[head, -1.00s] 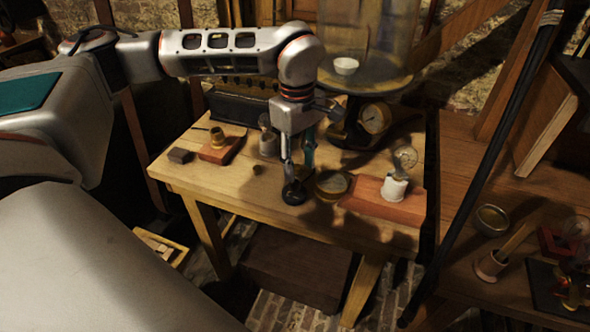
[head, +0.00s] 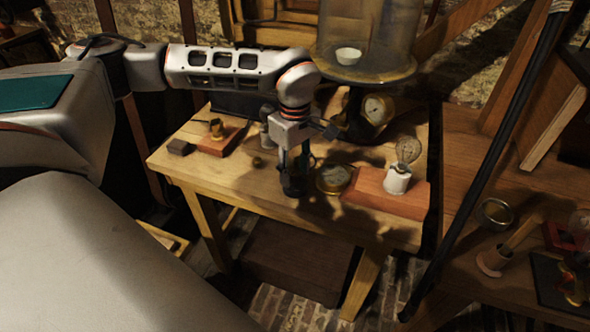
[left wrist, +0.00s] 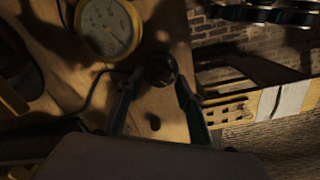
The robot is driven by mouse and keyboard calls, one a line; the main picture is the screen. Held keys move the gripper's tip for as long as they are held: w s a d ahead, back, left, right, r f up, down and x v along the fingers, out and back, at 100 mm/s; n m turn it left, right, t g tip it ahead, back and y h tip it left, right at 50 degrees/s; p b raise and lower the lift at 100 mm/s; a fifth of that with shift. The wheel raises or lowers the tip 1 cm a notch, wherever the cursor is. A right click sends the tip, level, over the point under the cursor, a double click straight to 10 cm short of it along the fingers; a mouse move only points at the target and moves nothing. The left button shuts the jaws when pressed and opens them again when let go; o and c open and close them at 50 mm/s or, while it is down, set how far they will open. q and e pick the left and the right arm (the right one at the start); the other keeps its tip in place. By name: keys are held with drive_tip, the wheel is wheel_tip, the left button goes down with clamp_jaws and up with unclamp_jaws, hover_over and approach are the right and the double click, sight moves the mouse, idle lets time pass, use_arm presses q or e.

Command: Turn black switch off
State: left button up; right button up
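The black switch (left wrist: 160,69) is a small round dark knob on the wooden table in the left wrist view. It lies between the fingertips of my left gripper (left wrist: 158,82). The two fingers stand apart, one on each side of it; whether they touch it I cannot tell. In the head view my left gripper (head: 294,182) points straight down over the table's front edge, and its dark fingers largely hide the switch. My right gripper is in neither view.
A round brass gauge (head: 333,179) lies just right of my left gripper. A bulb in a white socket (head: 397,181) stands on a red-brown block (head: 365,190). A glass bell jar stand (head: 365,70) rises behind. A small brass piece on a wooden base (head: 221,143) sits at left.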

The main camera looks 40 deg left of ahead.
use_arm(q)
clamp_jaws()
